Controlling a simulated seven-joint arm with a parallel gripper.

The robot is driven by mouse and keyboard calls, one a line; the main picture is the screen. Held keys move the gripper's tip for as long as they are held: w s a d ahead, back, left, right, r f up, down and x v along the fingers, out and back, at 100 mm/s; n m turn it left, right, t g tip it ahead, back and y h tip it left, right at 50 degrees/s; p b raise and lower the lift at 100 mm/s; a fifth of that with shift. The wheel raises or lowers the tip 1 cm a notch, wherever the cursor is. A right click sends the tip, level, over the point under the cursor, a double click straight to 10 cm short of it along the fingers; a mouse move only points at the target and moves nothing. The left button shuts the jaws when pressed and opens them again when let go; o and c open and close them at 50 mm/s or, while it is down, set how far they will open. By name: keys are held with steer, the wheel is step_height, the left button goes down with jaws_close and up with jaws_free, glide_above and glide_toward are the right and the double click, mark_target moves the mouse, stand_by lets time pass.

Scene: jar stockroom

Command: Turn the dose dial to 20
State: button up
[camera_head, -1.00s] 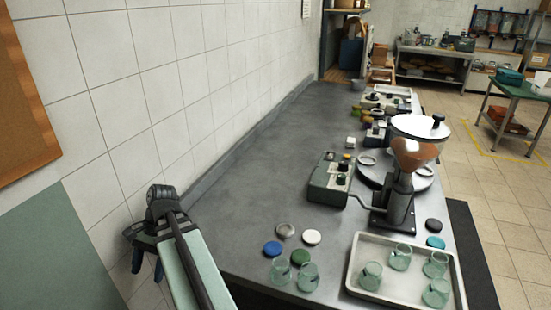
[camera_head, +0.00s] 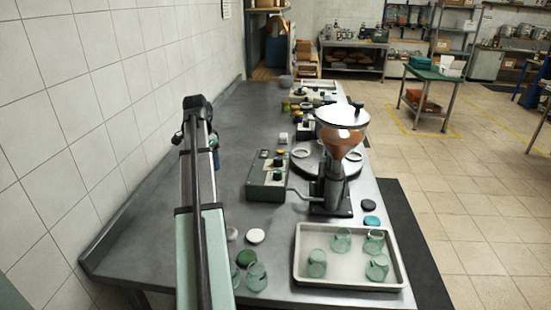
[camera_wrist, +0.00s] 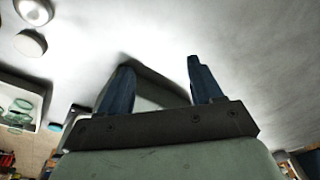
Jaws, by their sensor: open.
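A grey-green control box (camera_head: 267,176) stands on the counter at the centre of the head view. Its top carries a yellow button (camera_head: 264,153) and dark round knobs (camera_head: 278,163). I cannot read any dial marking or setting at this size. My gripper (camera_head: 214,146) is partly hidden behind my arm, over the counter to the left of the box and apart from it. In the wrist view my gripper (camera_wrist: 160,82) shows two blue fingers spread apart with nothing held between them. A dark-edged shape lies beyond them; I cannot tell what it is.
A grinder-like machine with a copper funnel (camera_head: 341,150) stands right of the box, joined to it by a cable. A white tray (camera_head: 300,262) with several green glass jars is at front right. Lids (camera_head: 255,236) lie near my arm. The left counter is clear.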

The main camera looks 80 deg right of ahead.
mark_target(277, 158)
steer(key=s+d+r+m+g, duration=0.2)
steer(key=s+d+r, duration=0.25)
steer(key=s, duration=0.45)
steer(key=s+d+r+m+g, duration=0.1)
steer(key=s+d+r+m, duration=0.15)
steer(key=s+d, duration=0.4)
steer(key=shift+n+h, duration=0.45)
steer(key=shift+h, duration=0.05)
steer(key=x, duration=0.4)
steer(key=s+a+x, duration=0.1)
steer(key=x, duration=0.4)
steer(key=s+x, duration=0.1)
steer(key=x, duration=0.3)
steer(key=shift+s+a+f, duration=0.1)
steer(key=shift+s+a, duration=0.05)
steer(key=shift+a, duration=0.15)
steer(key=c, duration=1.1)
